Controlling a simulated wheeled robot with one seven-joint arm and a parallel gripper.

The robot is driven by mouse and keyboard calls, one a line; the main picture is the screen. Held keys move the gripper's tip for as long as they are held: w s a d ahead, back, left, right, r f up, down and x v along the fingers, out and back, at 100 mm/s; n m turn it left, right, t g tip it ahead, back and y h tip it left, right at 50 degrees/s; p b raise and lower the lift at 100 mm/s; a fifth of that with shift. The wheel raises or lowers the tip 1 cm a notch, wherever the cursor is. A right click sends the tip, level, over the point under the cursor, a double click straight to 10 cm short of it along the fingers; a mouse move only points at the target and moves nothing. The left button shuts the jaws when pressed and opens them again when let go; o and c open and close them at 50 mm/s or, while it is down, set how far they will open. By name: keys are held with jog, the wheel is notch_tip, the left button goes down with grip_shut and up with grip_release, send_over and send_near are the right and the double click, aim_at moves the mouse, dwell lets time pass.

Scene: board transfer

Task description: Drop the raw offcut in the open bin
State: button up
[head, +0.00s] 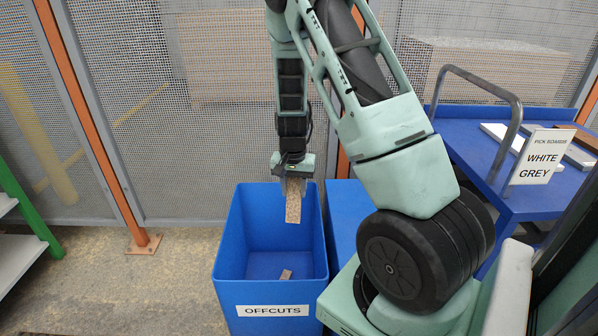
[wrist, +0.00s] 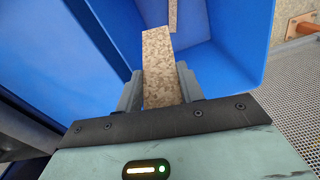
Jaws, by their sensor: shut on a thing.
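The raw offcut (head: 293,203) is a narrow speckled chipboard strip hanging down from my gripper (head: 292,180). In the wrist view the offcut (wrist: 158,65) sits between the two grey fingers of my gripper (wrist: 160,90), which are shut on it. The open bin (head: 270,310) is blue, has no lid and carries an OFFCUTS label. My gripper is above the bin opening, and the offcut's lower end is over the opening. In the wrist view the bin walls (wrist: 235,55) surround the offcut's far end. A small chipboard piece (head: 286,274) lies on the bin floor.
A second blue container or block (head: 345,215) stands right of the bin. A blue cart (head: 470,150) at right holds several boards and a sign (head: 538,157) reading PICK BOARDS WHITE GREY. Mesh fence with orange posts (head: 95,120) stands behind. A shelf (head: 15,260) is at far left.

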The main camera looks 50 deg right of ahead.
jog(key=d+r, duration=0.1)
jog(key=w+d+r+n, duration=0.1)
jog(key=d, duration=0.1)
jog(key=d+n+t+h, duration=0.1)
jog(key=shift+w+d+r, duration=0.25)
jog(key=shift+w+r, duration=0.05)
jog(key=shift+r, duration=0.1)
notch_tip(320, 180, down, 14)
jog(key=b, duration=0.9)
dwell(0.4)
jog(key=o, duration=1.1)
